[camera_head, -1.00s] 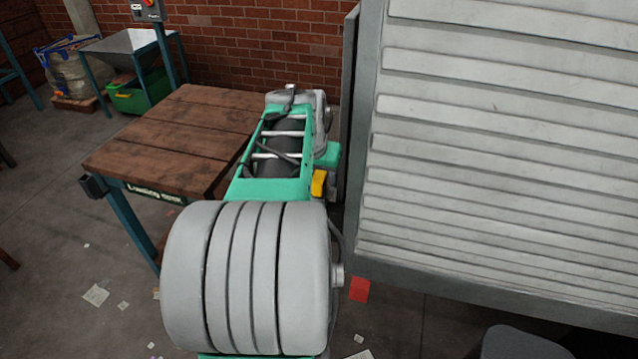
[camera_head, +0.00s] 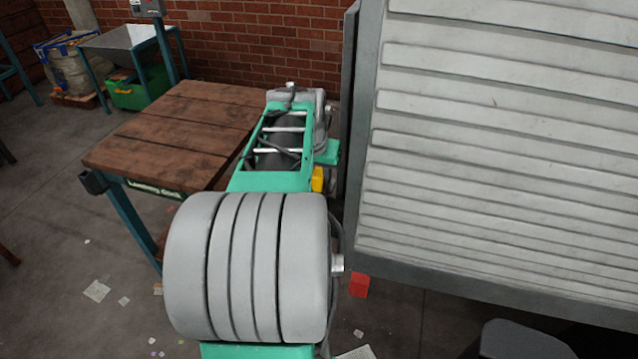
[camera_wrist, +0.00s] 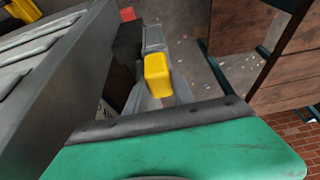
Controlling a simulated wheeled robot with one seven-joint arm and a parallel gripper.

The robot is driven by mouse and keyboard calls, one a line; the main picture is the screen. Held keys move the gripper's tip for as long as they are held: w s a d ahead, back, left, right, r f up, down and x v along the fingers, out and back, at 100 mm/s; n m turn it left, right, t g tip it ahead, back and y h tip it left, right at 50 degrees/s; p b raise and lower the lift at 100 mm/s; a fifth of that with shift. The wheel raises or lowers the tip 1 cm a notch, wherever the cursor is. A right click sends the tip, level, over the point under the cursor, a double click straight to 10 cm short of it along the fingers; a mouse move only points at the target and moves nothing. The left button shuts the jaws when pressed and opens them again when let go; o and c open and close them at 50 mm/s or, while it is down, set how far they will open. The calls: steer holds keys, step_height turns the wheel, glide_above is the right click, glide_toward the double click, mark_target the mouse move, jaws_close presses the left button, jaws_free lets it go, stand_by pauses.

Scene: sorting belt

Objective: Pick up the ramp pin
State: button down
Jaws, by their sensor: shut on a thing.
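The ramp pin (camera_wrist: 157,72) shows in the wrist view as a yellow block-shaped piece, just beyond the green edge of my gripper's body. My gripper (camera_wrist: 157,98) is shut on it, with grey finger parts on both sides. The pin's lower part is hidden between the fingers. In the head view a small yellow piece (camera_head: 317,179), seemingly the same pin, shows at the right side of my green arm link. My gripper is hidden behind my arm there.
A large grey slatted panel (camera_head: 480,150) stands close on the right. A wooden-topped table (camera_head: 165,135) is on the left, with a brick wall behind. A red block (camera_head: 359,285) lies low by the panel. Paper scraps litter the floor.

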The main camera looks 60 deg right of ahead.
stand_by(0.4)
step_height(320, 180, up, 10)
steer(key=shift+r+b, duration=0.1)
steer(key=shift+b, duration=0.65)
step_height(320, 180, up, 12)
steer(key=p, duration=0.8)
steer(key=shift+w, duration=0.1)
stand_by(0.5)
